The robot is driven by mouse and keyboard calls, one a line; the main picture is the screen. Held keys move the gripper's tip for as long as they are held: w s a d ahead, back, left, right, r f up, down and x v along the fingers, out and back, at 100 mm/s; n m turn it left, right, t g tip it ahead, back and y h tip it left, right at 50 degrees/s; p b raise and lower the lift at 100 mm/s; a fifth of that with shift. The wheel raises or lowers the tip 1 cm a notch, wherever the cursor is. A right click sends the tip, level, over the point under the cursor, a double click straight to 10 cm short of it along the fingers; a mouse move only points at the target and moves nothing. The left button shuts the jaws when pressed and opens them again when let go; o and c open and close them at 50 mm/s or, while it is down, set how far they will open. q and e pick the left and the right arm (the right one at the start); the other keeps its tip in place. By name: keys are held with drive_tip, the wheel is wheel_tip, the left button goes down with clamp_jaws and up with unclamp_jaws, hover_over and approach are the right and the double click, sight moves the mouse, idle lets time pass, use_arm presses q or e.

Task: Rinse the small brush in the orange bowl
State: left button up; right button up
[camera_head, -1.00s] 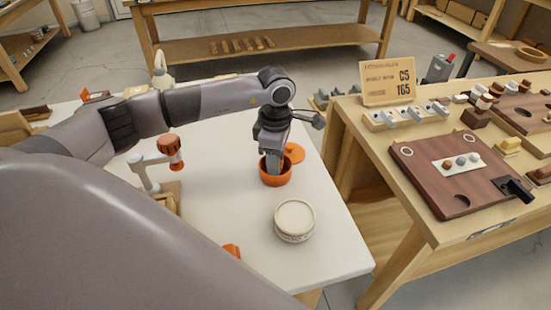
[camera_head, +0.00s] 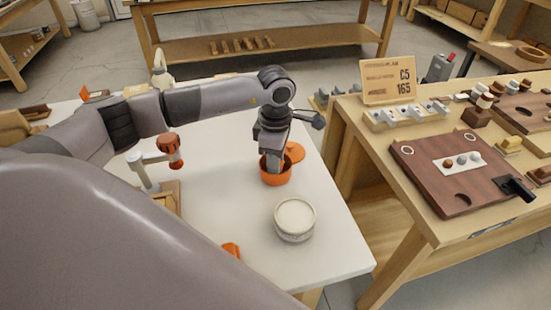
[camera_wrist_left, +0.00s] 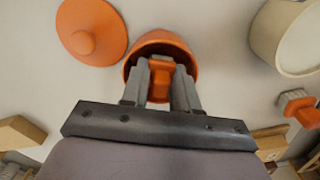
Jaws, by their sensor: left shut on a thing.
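The orange bowl (camera_head: 277,178) stands on the white table, and its rim also shows in the left wrist view (camera_wrist_left: 187,55). My left gripper (camera_head: 272,165) points down into the bowl's mouth, its fingertips hidden by the bowl in the head view. In the left wrist view the gripper (camera_wrist_left: 160,72) is shut on an orange piece (camera_wrist_left: 160,82), which seems to be the small brush's handle. The brush's lower end is hidden, so I cannot tell how deep it is or whether it touches the bowl. My right gripper is not in view.
An orange lid (camera_head: 294,152) lies just behind the bowl. A round cream container (camera_head: 295,220) stands in front. A small orange object (camera_head: 231,250) lies near the table's front edge. An orange-and-white stand (camera_head: 160,160) is to the left. A wooden bench (camera_head: 425,225) adjoins on the right.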

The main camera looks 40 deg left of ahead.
use_arm(q)
drive_tip(key=shift+r, duration=0.15)
drive_tip(key=shift+r+p, duration=1.5)
drive_tip(key=shift+r, duration=0.65)
idle(0.9)
drive_tip(key=shift+r+p, duration=1.25)
drive_tip(key=shift+r, duration=0.75)
